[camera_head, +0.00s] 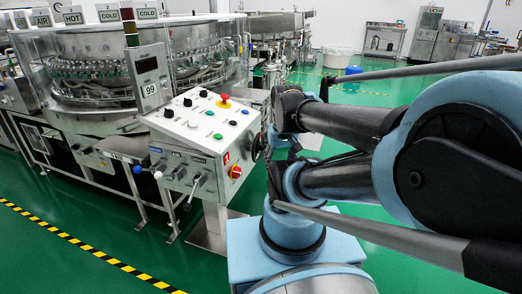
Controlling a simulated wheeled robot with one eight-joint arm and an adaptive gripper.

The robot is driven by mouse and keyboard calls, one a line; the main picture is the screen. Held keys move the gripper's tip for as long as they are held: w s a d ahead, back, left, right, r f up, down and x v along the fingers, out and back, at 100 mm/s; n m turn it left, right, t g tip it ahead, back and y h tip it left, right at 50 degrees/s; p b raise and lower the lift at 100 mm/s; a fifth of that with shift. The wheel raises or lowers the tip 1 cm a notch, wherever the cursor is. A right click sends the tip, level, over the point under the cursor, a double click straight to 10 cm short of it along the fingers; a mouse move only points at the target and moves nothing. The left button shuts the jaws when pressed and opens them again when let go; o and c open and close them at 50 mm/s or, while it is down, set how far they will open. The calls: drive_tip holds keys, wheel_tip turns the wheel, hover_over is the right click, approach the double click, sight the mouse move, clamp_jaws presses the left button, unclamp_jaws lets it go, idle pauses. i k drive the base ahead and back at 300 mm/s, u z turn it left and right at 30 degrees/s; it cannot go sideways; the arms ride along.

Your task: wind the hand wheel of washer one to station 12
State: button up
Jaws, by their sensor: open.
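The washer (95,52) is a round steel machine with a ring of bottles behind clear guards at the upper left. Its sloped control panel (205,120) stands in front, with buttons, knobs and a red emergency stop on a yellow base. A dark hand wheel (258,147) shows edge-on at the panel's right side. My gripper (271,142) is dark and small, beside the wheel and partly lost against my arm. Its jaws are open; I cannot tell whether they touch the wheel.
A yellow-black floor stripe (75,241) crosses the lower left. Green floor lies open between stripe and machine. A white bin (337,58) and other machines stand farther back.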

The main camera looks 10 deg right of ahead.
sight(258, 147)
drive_tip(key=u, duration=0.6)
drive_tip(key=k, duration=1.8)
drive_tip(key=z, duration=0.4)
drive_tip(key=i, duration=1)
